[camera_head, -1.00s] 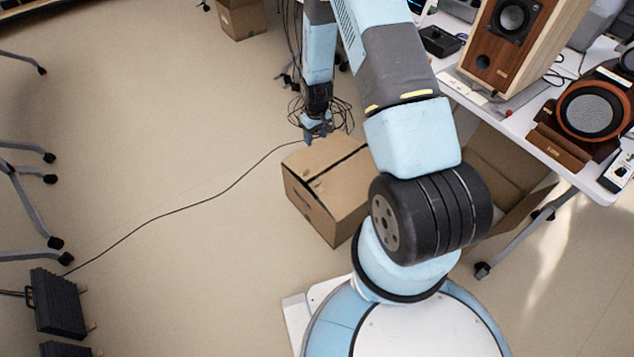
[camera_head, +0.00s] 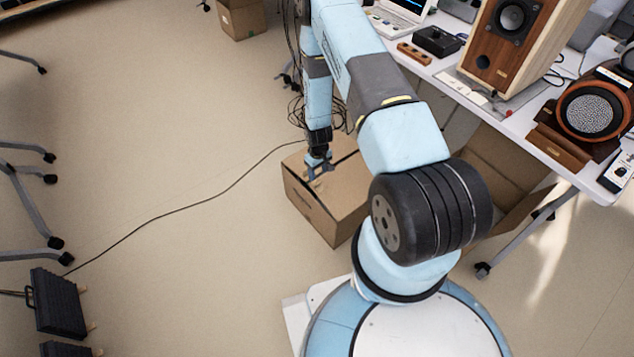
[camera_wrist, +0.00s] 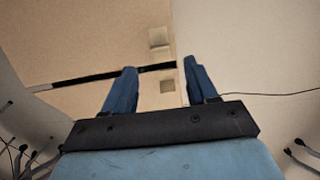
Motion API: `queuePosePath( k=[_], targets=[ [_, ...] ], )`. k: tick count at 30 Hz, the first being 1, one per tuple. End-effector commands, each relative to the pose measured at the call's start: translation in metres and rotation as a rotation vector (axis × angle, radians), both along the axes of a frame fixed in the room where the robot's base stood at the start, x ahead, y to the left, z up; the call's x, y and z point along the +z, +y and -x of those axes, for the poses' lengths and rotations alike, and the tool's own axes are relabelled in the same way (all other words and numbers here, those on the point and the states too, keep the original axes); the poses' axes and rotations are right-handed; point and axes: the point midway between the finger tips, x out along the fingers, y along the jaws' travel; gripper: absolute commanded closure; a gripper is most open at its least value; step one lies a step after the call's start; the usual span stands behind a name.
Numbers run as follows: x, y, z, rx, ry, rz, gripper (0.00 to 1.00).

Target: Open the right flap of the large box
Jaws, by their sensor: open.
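The large cardboard box (camera_head: 335,210) stands on the floor left of my base in the head view. Its top flaps look flat and closed. In the wrist view, a dark narrow gap (camera_wrist: 75,78) runs between the flaps of the box top (camera_wrist: 100,45), with two small pale patches near its edge. My gripper (camera_head: 321,174) is over the box top toward its left edge, pointing down. In the wrist view, the open fingers (camera_wrist: 160,66) straddle the end of the gap near the box edge, with nothing between them. I cannot tell whether they touch the cardboard.
A white table (camera_head: 515,125) with a wooden speaker (camera_head: 515,55) stands at right. Another cardboard box (camera_head: 495,170) sits under it. A small box (camera_head: 241,20) is at the top. A black cable (camera_head: 190,208) crosses the floor. The floor left of the box is mostly clear.

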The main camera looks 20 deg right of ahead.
Motion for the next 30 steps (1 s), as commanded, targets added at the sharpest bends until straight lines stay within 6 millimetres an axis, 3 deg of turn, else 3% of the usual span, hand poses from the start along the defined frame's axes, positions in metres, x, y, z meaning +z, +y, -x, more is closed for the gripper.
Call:
queuePosePath(
  k=[13,28,30],
  targets=[
    [-0.062,0.0,0.0,0.0,0.001,0.0,0.43],
    [-0.074,0.0,0.0,0.0,0.0,0.0,0.43],
    [-0.074,0.0,0.0,0.0,0.0,0.0,0.48]
  ],
)
